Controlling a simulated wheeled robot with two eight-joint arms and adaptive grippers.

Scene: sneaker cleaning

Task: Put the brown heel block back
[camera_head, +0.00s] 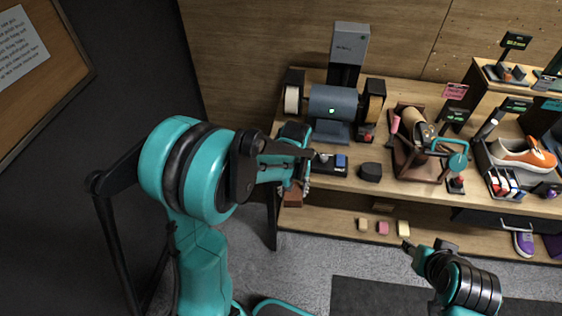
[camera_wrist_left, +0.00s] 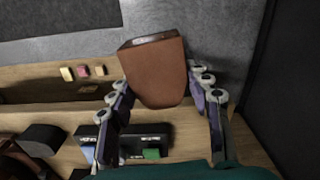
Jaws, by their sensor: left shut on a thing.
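The brown heel block (camera_wrist_left: 155,72) is between the fingers of my left gripper (camera_wrist_left: 162,90), which is shut on it. In the head view the left gripper (camera_head: 300,180) is at the left end of the workbench. The brown block (camera_head: 293,198) shows below its fingers, partly hidden, near the bench's front edge. My right gripper (camera_head: 410,246) is low at the right, in front of the lower shelf; its finger gap is too small to make out.
A black block (camera_head: 370,172) sits on the workbench, beside a dark tray (camera_head: 328,170) with small coloured pieces. A grinder (camera_head: 335,105) stands behind. Several small blocks lie on the lower shelf (camera_head: 330,220). A teal-handled rig (camera_head: 420,145) and an orange sneaker (camera_head: 525,155) are farther right.

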